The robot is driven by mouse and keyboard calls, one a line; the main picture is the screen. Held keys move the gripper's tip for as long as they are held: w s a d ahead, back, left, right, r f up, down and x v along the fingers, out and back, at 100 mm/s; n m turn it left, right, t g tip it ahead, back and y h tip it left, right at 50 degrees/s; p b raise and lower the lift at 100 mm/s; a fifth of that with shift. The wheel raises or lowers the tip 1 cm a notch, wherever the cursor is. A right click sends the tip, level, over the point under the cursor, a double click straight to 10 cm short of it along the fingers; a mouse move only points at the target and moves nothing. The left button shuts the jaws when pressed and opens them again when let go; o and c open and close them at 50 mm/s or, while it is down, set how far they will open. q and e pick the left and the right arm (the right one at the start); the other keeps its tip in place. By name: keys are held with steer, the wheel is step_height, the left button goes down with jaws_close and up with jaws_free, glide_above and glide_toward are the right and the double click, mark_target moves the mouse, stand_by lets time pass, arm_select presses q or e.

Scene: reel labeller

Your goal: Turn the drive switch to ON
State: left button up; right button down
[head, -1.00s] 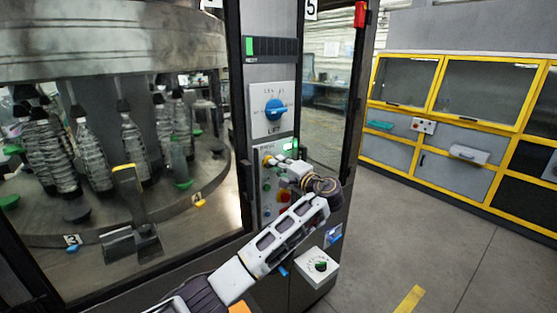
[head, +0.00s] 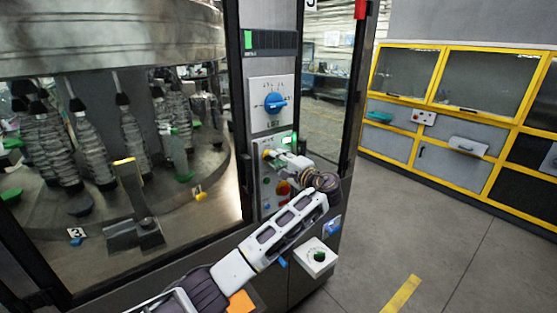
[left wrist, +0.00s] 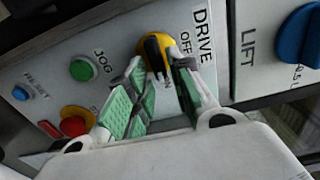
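The drive switch (left wrist: 158,50) is a yellow knob with a dark bar, at the top of the left wrist view. The DRIVE and OFF lettering lies to its right and ON below it. The bar points roughly down toward ON, though its exact setting is hard to tell. In the head view the switch (head: 266,154) is small and partly covered. My left gripper (left wrist: 163,72) is at the knob, its green-padded fingers apart on either side of the bar's lower end. A gap shows between them; contact is unclear. The left gripper (head: 276,158) also shows in the head view. My right gripper is out of view.
The blue lift knob (head: 275,103) is above the control panel. A green jog button (left wrist: 84,68), a blue reset button (left wrist: 20,93) and a red stop button (left wrist: 74,122) are beside the switch.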

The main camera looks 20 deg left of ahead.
arm_select(q)
steer(key=shift+o, duration=0.3)
steer(key=v, duration=1.2)
steer(key=shift+f, duration=0.1)
stand_by(0.4)
